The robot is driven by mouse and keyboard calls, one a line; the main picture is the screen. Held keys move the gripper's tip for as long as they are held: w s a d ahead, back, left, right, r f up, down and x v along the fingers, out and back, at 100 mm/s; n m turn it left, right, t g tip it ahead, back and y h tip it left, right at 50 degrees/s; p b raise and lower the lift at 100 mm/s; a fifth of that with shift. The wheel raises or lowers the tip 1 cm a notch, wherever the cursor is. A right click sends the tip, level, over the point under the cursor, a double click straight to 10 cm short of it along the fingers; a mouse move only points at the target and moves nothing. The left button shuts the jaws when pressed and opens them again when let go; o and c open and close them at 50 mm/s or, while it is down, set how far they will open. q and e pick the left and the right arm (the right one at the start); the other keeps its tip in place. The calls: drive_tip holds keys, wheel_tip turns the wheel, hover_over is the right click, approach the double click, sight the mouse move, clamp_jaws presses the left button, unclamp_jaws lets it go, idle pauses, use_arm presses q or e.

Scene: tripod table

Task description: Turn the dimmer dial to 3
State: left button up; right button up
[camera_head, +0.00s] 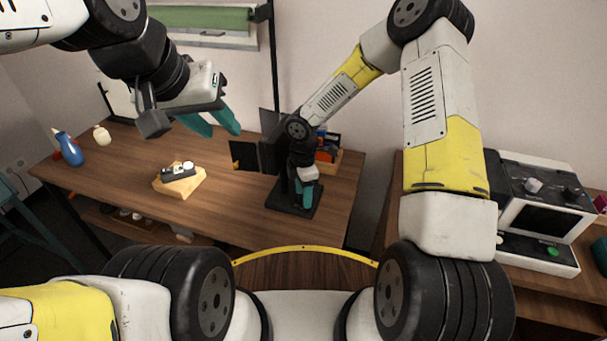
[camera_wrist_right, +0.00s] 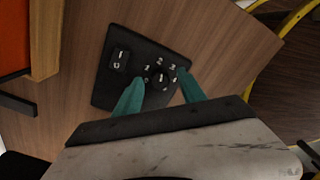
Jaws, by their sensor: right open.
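The dimmer is a flat black plate (camera_wrist_right: 112,86) on the wooden table, shown in the right wrist view. It carries a small round black dial (camera_wrist_right: 158,80) ringed by white numbers and a rocker switch (camera_wrist_right: 119,59) beside it. A white mark shows on the dial, but I cannot tell exactly which number it points to. My right gripper (camera_wrist_right: 161,82) is open, its teal fingers either side of the dial; contact is unclear. In the head view the plate (camera_head: 280,203) lies under my right gripper (camera_head: 304,197), which hides the dial. My left gripper (camera_head: 224,133) is open and empty above the table.
A wooden block (camera_head: 187,188) with a small device (camera_head: 178,172) sits left of the plate. A blue spray bottle (camera_head: 68,149) and a pale bottle (camera_head: 102,135) stand far left. An orange-filled wooden box (camera_head: 334,160) is behind my right gripper. A white appliance (camera_head: 540,250) stands at right.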

drive_tip(key=shift+f, duration=0.35)
clamp_jaws()
drive_tip(key=shift+m, duration=0.4)
drive_tip(key=m, duration=0.3)
drive_tip(key=shift+m, duration=1.9)
